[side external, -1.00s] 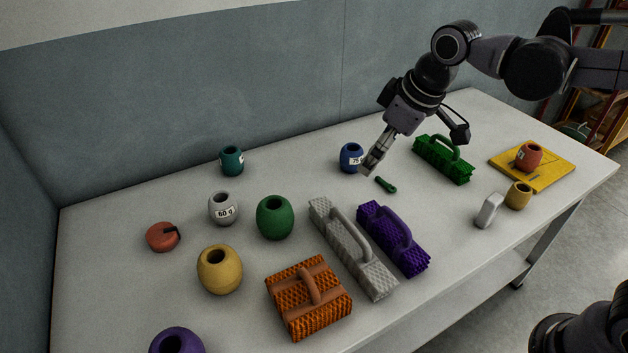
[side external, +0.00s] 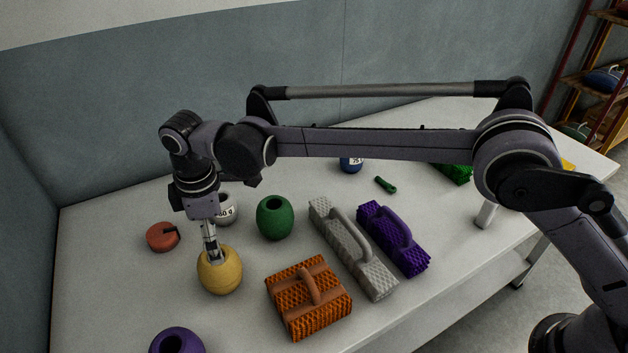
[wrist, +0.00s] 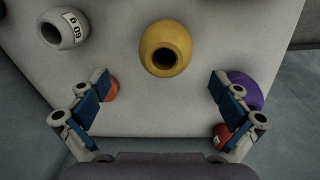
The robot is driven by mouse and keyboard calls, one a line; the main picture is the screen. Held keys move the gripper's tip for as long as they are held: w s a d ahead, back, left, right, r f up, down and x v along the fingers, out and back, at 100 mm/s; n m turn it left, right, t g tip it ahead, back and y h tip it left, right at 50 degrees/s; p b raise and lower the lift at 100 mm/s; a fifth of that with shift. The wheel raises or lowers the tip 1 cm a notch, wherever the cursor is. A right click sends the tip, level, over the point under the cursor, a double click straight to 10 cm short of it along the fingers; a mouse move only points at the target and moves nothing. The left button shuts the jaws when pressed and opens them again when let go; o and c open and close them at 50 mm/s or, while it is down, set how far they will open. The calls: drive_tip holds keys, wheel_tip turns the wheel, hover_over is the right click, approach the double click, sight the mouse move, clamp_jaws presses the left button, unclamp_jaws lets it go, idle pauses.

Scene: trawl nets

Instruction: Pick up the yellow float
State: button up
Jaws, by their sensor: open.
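The yellow float (side external: 219,276), a rounded jar shape with a dark hole in its top, stands upright on the table. My gripper (side external: 212,254) points down directly above it in the side view, its fingertips overlapping the float's top. In the wrist view the float (wrist: 152,58) lies ahead of and between the spread fingers of my gripper (wrist: 160,86), with nothing held between them. Whether the fingers touch the float cannot be told. A smaller yellow float, seen earlier at the right, is hidden behind my arm.
A grey float marked 60 g (side external: 229,212), a green float (side external: 275,218) and a red disc (side external: 163,238) stand nearby. A purple float (side external: 177,343) is at the front. An orange brush (side external: 309,300) lies right of the yellow float. The table around the float's base is bare.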

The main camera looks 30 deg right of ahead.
sight(219, 271)
drive_tip(key=shift+s+a+f, duration=0.2)
drive_tip(key=shift+a+f, duration=0.45)
drive_tip(key=shift+f, duration=0.15)
drive_tip(key=f, duration=1)
drive_tip(key=shift+w+f, duration=0.2)
drive_tip(key=shift+w, duration=0.15)
drive_tip(key=c, duration=1.1)
